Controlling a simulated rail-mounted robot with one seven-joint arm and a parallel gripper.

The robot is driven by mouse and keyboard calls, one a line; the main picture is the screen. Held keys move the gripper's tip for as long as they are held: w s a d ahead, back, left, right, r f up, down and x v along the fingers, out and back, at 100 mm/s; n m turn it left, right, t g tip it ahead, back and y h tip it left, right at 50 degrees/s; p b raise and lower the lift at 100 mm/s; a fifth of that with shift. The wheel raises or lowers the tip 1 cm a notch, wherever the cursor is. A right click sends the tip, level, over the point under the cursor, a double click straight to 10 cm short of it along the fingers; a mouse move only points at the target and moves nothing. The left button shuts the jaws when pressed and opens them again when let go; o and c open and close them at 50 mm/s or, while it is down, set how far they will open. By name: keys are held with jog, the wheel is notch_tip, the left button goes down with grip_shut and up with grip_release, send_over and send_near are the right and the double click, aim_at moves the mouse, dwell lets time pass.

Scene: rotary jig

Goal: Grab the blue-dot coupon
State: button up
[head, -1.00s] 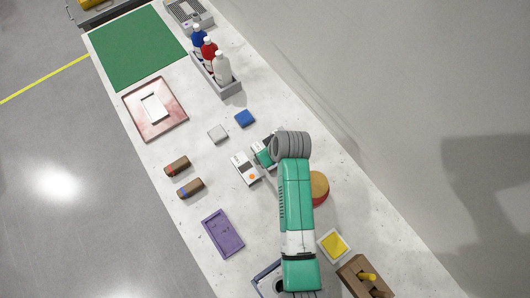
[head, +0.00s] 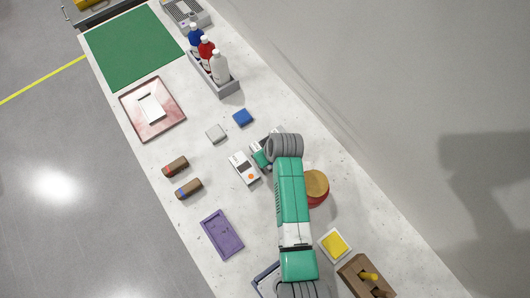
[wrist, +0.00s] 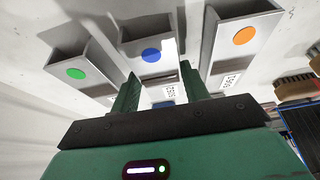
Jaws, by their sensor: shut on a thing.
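In the wrist view three grey dispensers stand side by side, marked with a green dot (wrist: 75,73), a blue dot (wrist: 151,55) and an orange dot (wrist: 244,35). A white coupon with a printed code (wrist: 170,91) shows below the blue-dot dispenser, between my fingers. My gripper (wrist: 160,75) is shut on this coupon; how far the coupon is still inside the dispenser I cannot tell. In the head view the orange-dot dispenser (head: 244,168) is visible, while my arm largely hides the others and my gripper (head: 262,159).
A bottle rack (head: 226,88) stands farther back.

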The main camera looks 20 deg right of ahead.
notch_tip(320, 180, up, 10)
jog(key=p, duration=0.1)
